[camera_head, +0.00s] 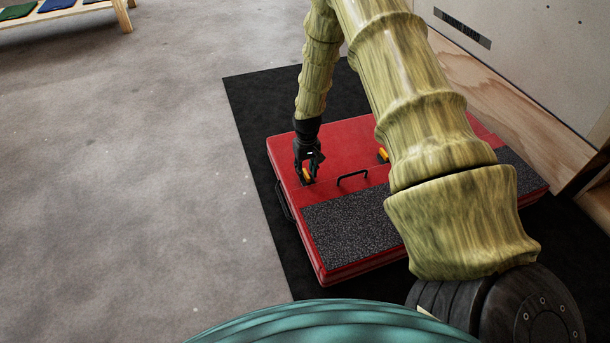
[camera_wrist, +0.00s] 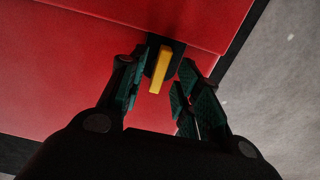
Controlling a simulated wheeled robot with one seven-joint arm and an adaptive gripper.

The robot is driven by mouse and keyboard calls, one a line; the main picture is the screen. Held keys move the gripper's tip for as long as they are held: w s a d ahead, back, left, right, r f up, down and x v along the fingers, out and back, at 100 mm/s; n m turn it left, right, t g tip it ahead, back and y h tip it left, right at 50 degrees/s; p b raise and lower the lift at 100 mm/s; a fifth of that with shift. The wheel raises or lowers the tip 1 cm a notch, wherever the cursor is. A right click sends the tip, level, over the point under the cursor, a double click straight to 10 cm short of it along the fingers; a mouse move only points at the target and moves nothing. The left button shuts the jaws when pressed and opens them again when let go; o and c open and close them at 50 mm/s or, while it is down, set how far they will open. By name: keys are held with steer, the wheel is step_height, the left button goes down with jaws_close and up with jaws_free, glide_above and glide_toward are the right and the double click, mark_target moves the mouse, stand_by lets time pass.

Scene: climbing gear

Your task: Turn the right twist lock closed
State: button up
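A red case (camera_head: 352,134) lies on a black mat and carries two yellow twist locks on black bases. One yellow lock (camera_head: 306,174) is at my gripper (camera_head: 310,167); the other yellow lock (camera_head: 382,154) is farther right, beside my arm. The fingers are apart, with a gap on each side of the lever. I cannot tell whether a fingertip touches the lock's black base.
A black handle (camera_head: 352,179) stands on the case between the locks, near a grey speckled panel (camera_head: 345,229). The black mat (camera_head: 250,98) lies on bare concrete floor (camera_head: 130,190). A wall with wooden trim (camera_head: 510,105) is at the right.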

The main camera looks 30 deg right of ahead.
steer(key=shift+f, duration=0.35)
jaws_close()
steer(key=shift+a, duration=0.1)
